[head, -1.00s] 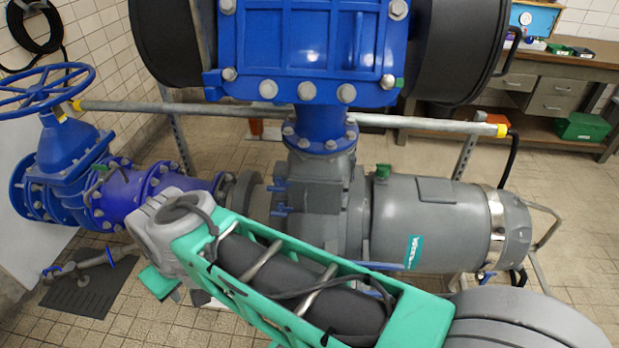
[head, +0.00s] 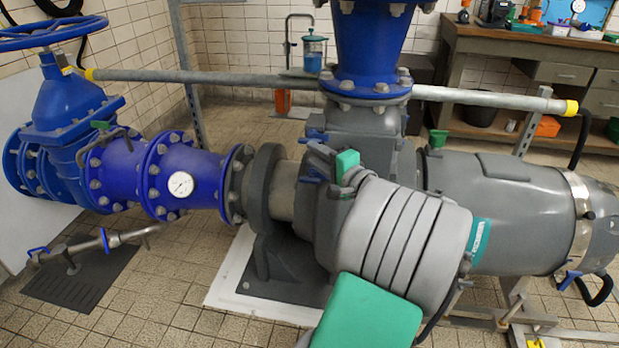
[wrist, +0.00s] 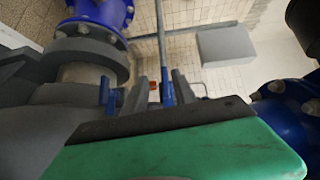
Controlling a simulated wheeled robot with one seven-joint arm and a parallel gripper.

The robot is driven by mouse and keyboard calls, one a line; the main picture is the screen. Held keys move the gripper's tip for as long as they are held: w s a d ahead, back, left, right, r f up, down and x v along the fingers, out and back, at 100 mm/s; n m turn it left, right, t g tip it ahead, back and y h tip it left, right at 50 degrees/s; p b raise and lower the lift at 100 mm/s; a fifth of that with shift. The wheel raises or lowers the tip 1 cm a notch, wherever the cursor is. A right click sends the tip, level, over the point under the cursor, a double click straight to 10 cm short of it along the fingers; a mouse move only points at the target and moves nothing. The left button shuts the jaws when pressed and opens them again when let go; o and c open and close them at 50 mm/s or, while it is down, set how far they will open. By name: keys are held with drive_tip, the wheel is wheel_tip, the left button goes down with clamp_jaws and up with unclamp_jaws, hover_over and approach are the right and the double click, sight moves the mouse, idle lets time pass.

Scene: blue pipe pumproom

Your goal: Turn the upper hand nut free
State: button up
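The blue upper hand nut (head: 316,135) sits on the left side of the grey pump housing, below the blue flange. A second blue hand nut (head: 308,178) shows lower down, partly behind my arm. My gripper (head: 322,160) is at the housing beside these nuts, mostly hidden in the head view by my grey and green wrist. In the wrist view, two grey finger-like shapes (wrist: 162,90) stand on either side of a blue part, with another blue part (wrist: 108,95) to their left. I cannot tell whether the fingers touch or grip it.
A blue pipe with a gauge (head: 181,184) runs left to a valve with a blue handwheel (head: 52,33). A grey rail (head: 240,79) crosses behind the pump. A workbench (head: 540,45) stands at the back right.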

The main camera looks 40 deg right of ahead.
sight(314, 138)
drive_tip(key=shift+m+t+h, duration=0.3)
drive_tip(key=shift+m+h, duration=0.1)
drive_tip(key=shift+m, duration=0.1)
drive_tip(key=w+d, duration=0.1)
drive_tip(key=w+d+b, duration=0.1)
drive_tip(key=w, duration=0.3)
drive_tip(key=shift+w+d, duration=0.1)
drive_tip(key=shift+d, duration=0.3)
drive_tip(key=shift+w+d+r, duration=0.1)
drive_tip(key=shift+w, duration=0.35)
drive_tip(key=shift+c, duration=0.5)
clamp_jaws()
